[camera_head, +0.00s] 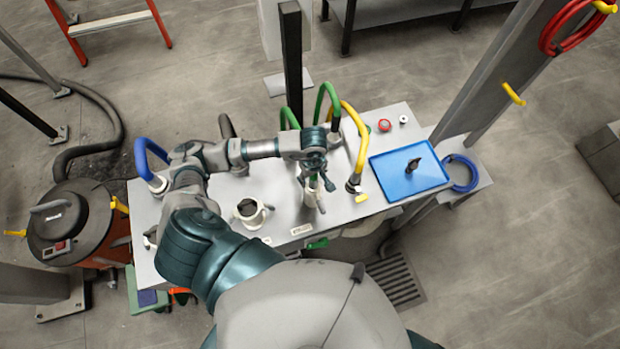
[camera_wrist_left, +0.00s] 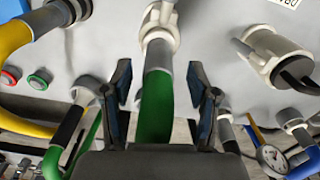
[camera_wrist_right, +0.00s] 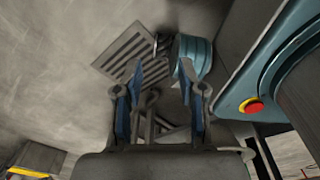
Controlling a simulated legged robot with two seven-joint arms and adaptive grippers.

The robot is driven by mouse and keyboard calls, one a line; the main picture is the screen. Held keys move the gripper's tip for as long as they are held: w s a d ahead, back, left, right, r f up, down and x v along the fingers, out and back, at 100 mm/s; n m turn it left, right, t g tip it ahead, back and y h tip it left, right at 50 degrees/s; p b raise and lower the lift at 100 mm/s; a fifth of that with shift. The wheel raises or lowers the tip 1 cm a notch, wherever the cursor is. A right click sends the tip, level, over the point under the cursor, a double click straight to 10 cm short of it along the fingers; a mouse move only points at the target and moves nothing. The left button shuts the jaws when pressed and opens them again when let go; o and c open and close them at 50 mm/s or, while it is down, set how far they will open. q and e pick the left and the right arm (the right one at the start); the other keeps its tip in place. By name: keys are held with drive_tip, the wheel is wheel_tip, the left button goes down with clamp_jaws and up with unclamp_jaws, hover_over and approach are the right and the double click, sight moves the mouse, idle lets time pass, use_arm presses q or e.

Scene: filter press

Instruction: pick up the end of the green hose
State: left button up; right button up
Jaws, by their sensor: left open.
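A green hose (camera_wrist_left: 155,105) with a grey end cuff meets a white fitting (camera_wrist_left: 158,30) on the light panel in the left wrist view. My left gripper (camera_wrist_left: 158,80) is open, with one finger on each side of the hose; I cannot tell whether either finger touches it. In the head view my left gripper (camera_head: 316,172) is above the table, and the green hose (camera_head: 327,103) arches up behind it. My arm and gripper partly hide the hose end there. My right gripper (camera_wrist_right: 158,78) is open and empty over the floor.
A yellow hose (camera_head: 358,130) stands close right of the green one, and a blue hose (camera_head: 142,152) is at the table's left. A blue tray (camera_head: 390,190) with a dark object lies at the right. A white fitting (camera_head: 250,212) stands near the front edge. A post (camera_head: 292,60) rises behind.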

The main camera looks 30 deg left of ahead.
use_arm(q)
drive_tip(key=shift+s+d+f, duration=0.1)
drive_tip(key=shift+d+f, duration=0.05)
drive_tip(key=shift+f, duration=0.1)
drive_tip(key=shift+d, duration=0.15)
drive_tip(key=c, duration=0.6)
clamp_jaws()
use_arm(e)
drive_tip(key=shift+d, duration=0.8)
use_arm(q)
drive_tip(key=shift+r, duration=0.1)
